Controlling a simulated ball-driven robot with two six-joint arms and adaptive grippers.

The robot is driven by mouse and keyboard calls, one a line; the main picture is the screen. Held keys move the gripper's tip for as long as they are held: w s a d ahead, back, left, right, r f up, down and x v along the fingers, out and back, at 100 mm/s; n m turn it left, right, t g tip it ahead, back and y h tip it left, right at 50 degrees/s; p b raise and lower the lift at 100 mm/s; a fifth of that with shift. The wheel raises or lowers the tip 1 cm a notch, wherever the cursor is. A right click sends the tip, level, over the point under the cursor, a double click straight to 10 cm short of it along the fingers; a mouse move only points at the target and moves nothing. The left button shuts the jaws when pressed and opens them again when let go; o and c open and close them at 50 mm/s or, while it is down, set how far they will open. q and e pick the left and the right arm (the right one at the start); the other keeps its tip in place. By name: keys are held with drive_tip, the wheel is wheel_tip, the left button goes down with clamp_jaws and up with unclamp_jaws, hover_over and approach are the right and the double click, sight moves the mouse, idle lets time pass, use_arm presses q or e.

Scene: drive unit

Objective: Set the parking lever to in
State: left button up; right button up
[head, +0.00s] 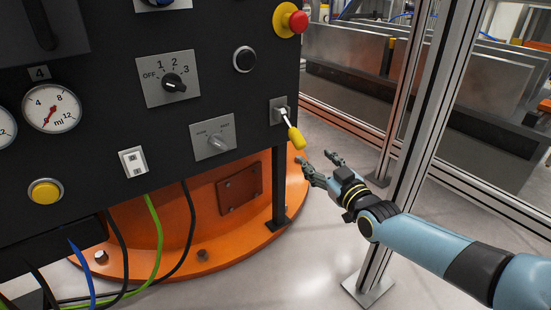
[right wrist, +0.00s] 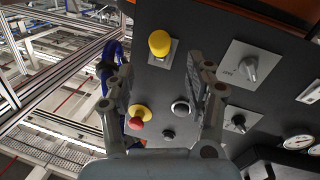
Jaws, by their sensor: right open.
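The parking lever (head: 296,137) has a metal stem and a yellow grip. It juts out of a small grey plate at the right edge of the black panel and slants down to the right. No in or out marking is readable beside it. In the right wrist view, its yellow grip (right wrist: 160,43) shows beyond and roughly between my fingertips. My right gripper (head: 314,158) is open and empty, just below and right of the grip, apart from it. It also shows open in the right wrist view (right wrist: 159,68). My left gripper is not in view.
Near the lever are a two-position knob (head: 215,140), a rotary switch (head: 173,82), a black button (head: 244,59) and a red emergency stop (head: 298,21). An aluminium fence post (head: 411,140) stands close to my right arm. Cables hang at lower left.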

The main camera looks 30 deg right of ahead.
sight(302, 144)
drive_tip(key=w+b, duration=0.1)
drive_tip(key=w, duration=0.2)
drive_tip(key=w+b, duration=0.2)
drive_tip(key=w, duration=0.1)
drive_tip(key=w+b, duration=0.1)
drive_tip(key=w, duration=0.2)
drive_tip(key=shift+w+d, duration=0.25)
drive_tip(key=shift+d, duration=0.15)
drive_tip(key=shift+w+r+b, duration=0.1)
drive_tip(key=shift+w+b, duration=0.3)
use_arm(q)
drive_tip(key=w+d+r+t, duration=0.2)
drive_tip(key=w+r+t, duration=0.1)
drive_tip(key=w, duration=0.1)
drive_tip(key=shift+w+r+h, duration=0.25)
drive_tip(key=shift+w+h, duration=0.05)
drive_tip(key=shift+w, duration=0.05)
use_arm(e)
drive_tip(key=shift+w+d+r, duration=0.15)
drive_tip(key=shift+w+r, duration=0.05)
drive_tip(key=shift+w, duration=0.45)
clamp_jaws()
